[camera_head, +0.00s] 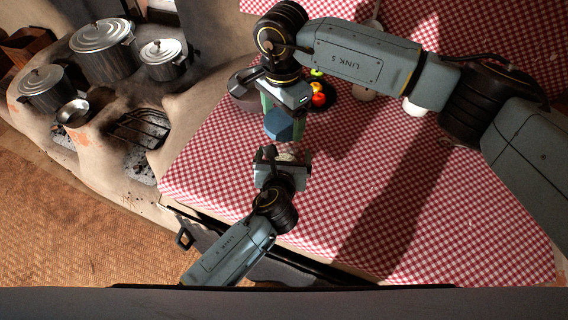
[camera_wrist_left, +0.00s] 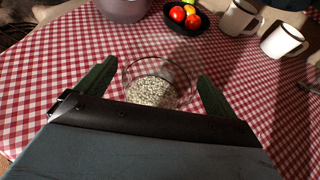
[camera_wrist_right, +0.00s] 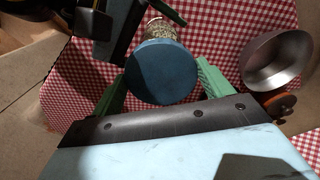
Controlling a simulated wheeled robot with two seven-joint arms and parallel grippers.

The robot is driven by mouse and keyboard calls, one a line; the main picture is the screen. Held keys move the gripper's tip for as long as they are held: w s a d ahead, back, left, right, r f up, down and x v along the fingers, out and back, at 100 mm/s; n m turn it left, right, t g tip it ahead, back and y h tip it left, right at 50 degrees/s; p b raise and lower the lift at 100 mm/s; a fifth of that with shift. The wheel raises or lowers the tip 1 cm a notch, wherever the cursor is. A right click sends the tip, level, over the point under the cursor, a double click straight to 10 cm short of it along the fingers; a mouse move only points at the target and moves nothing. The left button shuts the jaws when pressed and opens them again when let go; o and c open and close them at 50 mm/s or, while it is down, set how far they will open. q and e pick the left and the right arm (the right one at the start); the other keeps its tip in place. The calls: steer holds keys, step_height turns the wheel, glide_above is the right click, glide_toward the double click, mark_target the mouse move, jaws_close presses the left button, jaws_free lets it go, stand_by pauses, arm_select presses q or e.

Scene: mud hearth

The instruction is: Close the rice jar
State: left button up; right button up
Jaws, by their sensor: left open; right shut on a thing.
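The glass rice jar (camera_wrist_left: 152,72) stands on the checked cloth without a lid, with pale rice grains inside. It is between the fingers of my left gripper (camera_wrist_left: 153,88), which is open, one finger on each side. In the head view the jar (camera_head: 287,157) is mostly hidden by that gripper. My right gripper (camera_head: 284,112) is shut on the blue lid (camera_head: 279,126), holding it in the air apart from the jar. In the right wrist view the round lid (camera_wrist_right: 163,73) fills the space between the fingers and partly covers the jar (camera_wrist_right: 161,29) behind it.
A dark bowl of tomatoes (camera_wrist_left: 186,16) and two white mugs (camera_wrist_left: 240,17) (camera_wrist_left: 283,38) stand beyond the jar. A metal pan (camera_wrist_right: 277,61) is at the right of the right wrist view. Several pots (camera_head: 103,48) sit on the mud hearth at left. The cloth's right side is clear.

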arm_select(q)
steer(key=shift+w+f, duration=0.2)
steer(key=shift+w, duration=0.3)
steer(key=c, duration=1.5)
steer(key=shift+o, duration=0.2)
arm_select(e)
steer(key=shift+f, duration=2.5)
